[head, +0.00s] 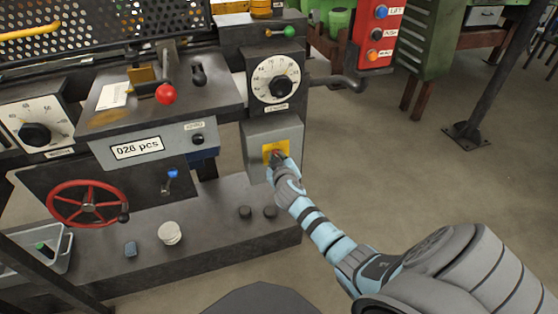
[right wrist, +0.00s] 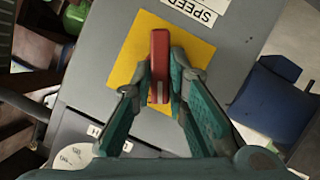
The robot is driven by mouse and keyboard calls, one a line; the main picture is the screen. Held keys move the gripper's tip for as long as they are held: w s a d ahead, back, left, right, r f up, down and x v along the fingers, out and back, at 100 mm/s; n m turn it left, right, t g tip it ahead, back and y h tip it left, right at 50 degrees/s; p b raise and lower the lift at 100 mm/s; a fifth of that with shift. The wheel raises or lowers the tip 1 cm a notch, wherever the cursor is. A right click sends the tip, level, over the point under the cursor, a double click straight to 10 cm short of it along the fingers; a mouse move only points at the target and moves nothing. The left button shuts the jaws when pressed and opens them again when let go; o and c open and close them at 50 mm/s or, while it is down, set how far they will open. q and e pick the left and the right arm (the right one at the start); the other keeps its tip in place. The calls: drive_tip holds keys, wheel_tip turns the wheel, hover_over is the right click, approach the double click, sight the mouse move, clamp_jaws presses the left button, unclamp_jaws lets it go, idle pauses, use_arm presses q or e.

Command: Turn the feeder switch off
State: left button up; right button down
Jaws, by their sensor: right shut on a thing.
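A red switch handle (right wrist: 159,45) stands on a yellow plate (right wrist: 125,62) on a grey box (head: 258,133) at the front of the machine. In the right wrist view the handle lies nearly straight up and down, while the plate looks tilted. My right gripper (head: 278,158) reaches the yellow plate (head: 268,149) from the lower right and is shut on the handle, with one finger on each side. It also shows in the right wrist view (right wrist: 161,68). In the head view the gripper mostly hides the handle. My left gripper is out of view.
A white dial (head: 264,74) sits above the switch box, with a crank handle (head: 350,83) to its right. A red button box (head: 378,35) stands at the back right. A red handwheel (head: 86,184) is at the left. The floor to the right is open.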

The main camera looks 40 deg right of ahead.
use_arm(q)
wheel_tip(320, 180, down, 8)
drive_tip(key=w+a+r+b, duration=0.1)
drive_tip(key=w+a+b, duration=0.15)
drive_tip(key=b, duration=0.45)
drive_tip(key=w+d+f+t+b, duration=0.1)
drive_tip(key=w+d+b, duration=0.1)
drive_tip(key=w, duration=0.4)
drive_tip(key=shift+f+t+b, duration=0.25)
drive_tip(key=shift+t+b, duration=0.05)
drive_tip(key=shift+b, duration=0.5)
use_arm(e)
drive_tip(key=shift+w+a+f+n+t+h, duration=0.1)
drive_tip(key=shift+f+n+t+h, duration=0.1)
drive_tip(key=shift+n+h, duration=1.05)
drive_tip(key=shift+s+a+f+n+t+h, duration=0.15)
drive_tip(key=shift+n+h, duration=0.25)
drive_tip(key=shift+n, duration=1.7)
drive_tip(key=shift+w+a+f+n+t+h, duration=0.2)
drive_tip(key=shift+n+h, duration=0.65)
drive_tip(key=shift+n, duration=0.8)
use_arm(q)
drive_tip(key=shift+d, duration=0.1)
use_arm(e)
drive_tip(key=shift+d, duration=0.15)
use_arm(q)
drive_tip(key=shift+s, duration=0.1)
use_arm(e)
drive_tip(key=c, duration=1.6)
unclamp_jaws()
